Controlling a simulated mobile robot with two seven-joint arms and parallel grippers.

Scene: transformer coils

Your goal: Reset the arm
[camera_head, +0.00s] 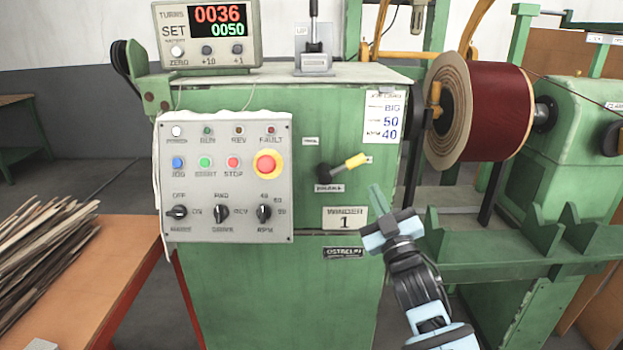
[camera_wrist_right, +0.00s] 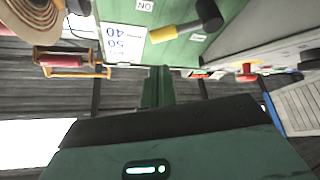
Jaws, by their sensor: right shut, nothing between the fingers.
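My right gripper (camera_head: 379,200) is raised in front of the green winder cabinet (camera_head: 340,270), just right of the "WINDER 1" plate. Its fingers are together with nothing between them. In the right wrist view the shut fingers (camera_wrist_right: 157,88) point toward the cabinet front, below the yellow-tipped brake lever (camera_wrist_right: 176,32). In the head view that lever (camera_head: 345,166) is above and left of the fingertips, apart from them. My left gripper is not in view.
A grey control panel (camera_head: 225,190) with buttons and knobs is on the cabinet's left. A dark red coil (camera_head: 497,110) is mounted at the right above green brackets (camera_head: 520,245). An orange table (camera_head: 115,265) with wooden strips (camera_head: 40,245) stands at the left.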

